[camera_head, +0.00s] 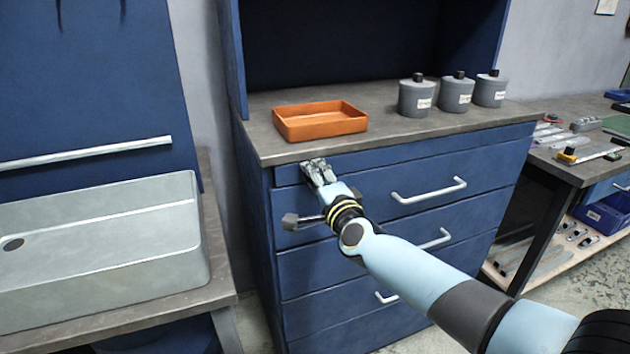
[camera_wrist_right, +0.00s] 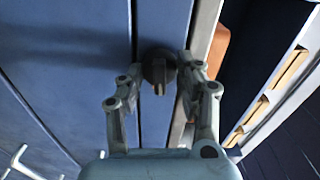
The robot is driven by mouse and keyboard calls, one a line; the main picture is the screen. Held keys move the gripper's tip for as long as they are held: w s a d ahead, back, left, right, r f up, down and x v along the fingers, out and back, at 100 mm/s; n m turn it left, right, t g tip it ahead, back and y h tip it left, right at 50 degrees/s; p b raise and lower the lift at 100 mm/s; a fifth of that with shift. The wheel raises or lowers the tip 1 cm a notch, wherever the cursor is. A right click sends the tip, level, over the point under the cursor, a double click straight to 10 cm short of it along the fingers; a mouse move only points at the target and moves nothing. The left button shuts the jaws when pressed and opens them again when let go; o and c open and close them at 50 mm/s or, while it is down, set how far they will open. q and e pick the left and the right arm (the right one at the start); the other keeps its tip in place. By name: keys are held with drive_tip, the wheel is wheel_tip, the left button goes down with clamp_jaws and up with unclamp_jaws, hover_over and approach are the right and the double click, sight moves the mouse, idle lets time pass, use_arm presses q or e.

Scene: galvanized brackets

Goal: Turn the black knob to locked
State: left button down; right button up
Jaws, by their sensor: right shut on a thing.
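The black knob (camera_wrist_right: 158,67) shows in the right wrist view as a dark round knob with a raised grip bar, on the blue front of the cabinet (camera_head: 400,165) just under its worktop. My right gripper (camera_head: 316,164) reaches the upper left of that front in the head view. Its two fingers stand on either side of the knob in the wrist view (camera_wrist_right: 162,74), shut on it. In the head view the gripper hides the knob. No marking for locked can be read. My left gripper is not in view.
An orange tray (camera_head: 320,133) and three grey lidded canisters (camera_head: 456,95) stand on the worktop above. Drawers with pale bar handles (camera_head: 428,191) fill the cabinet front. A sink (camera_head: 100,250) is at left, a bench with tools (camera_head: 575,150) at right.

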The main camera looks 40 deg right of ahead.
drive_tip(key=shift+m, duration=0.6)
drive_tip(key=o, duration=1.1)
drive_tip(key=v, duration=1.2)
drive_tip(key=shift+f, duration=0.1)
